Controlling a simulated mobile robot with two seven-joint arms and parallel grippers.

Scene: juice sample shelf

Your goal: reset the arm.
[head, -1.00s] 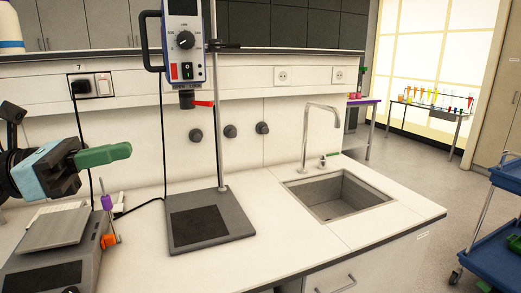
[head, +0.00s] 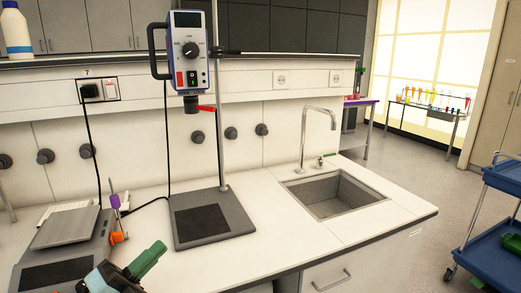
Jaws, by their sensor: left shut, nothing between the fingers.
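My left gripper (head: 149,261) shows at the bottom left of the head view, with green fingers and a light blue and black body cut by the lower edge. It is shut and empty, in front of the counter's near edge, low and right of the balance (head: 68,240). My right gripper is not in view.
The white counter (head: 285,240) holds a stirrer stand (head: 212,218) with its control box (head: 188,50), and a sink (head: 333,194) with a tap (head: 318,135). A purple and orange tool (head: 117,212) stands beside the balance. A blue cart (head: 492,235) is at the right.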

